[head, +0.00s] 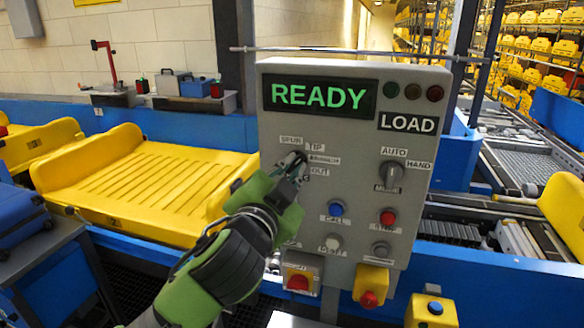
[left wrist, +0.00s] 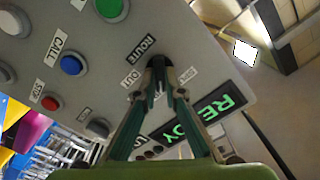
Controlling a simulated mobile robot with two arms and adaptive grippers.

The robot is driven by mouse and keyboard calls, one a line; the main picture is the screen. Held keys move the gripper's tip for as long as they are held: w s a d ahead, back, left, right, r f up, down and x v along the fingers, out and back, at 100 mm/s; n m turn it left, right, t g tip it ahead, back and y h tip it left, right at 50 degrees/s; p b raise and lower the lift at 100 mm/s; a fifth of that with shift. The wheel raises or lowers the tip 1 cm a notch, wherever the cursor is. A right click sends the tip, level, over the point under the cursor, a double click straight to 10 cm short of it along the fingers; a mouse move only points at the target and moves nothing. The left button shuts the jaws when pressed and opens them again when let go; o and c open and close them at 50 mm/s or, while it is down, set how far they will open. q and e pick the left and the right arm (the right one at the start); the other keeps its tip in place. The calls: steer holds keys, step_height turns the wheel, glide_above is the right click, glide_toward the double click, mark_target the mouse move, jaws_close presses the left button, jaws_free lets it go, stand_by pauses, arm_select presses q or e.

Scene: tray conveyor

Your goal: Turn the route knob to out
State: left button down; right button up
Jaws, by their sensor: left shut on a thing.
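The route knob (head: 293,157) is a dark knob on the upper left of the grey control panel (head: 350,235). The labels SPUR, TIP and OUT (head: 320,171) stand around it. My left gripper (head: 297,167) reaches up from below and is shut on the knob. In the left wrist view, the fingertips (left wrist: 161,88) close around the dark knob (left wrist: 158,62), beside the ROUTE label (left wrist: 141,47). The fingers hide most of the knob, so I cannot tell which label it points to. My right gripper is not in view.
The display (head: 320,96) reads READY, with LOAD below it. The AUTO/HAND mode knob (head: 389,175), blue call button (head: 336,209) and red stop button (head: 387,217) are close by on the panel. A yellow tray (head: 140,185) lies on the conveyor behind my arm.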

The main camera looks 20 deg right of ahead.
arm_select(q)
steer(key=m+p, duration=0.1)
steer(key=m, duration=0.2)
steer(key=m+p, duration=0.2)
steer(key=m, duration=0.2)
steer(key=shift+m, duration=0.4)
steer(key=m+p, duration=0.2)
steer(key=m, duration=0.3)
steer(key=shift+f, duration=0.1)
steer(key=shift+f+m+p, duration=0.1)
steer(key=shift+m+p, duration=0.3)
steer(key=shift+m, duration=0.9)
steer(key=c, duration=2.1)
jaws_free()
steer(key=shift+c, duration=0.2)
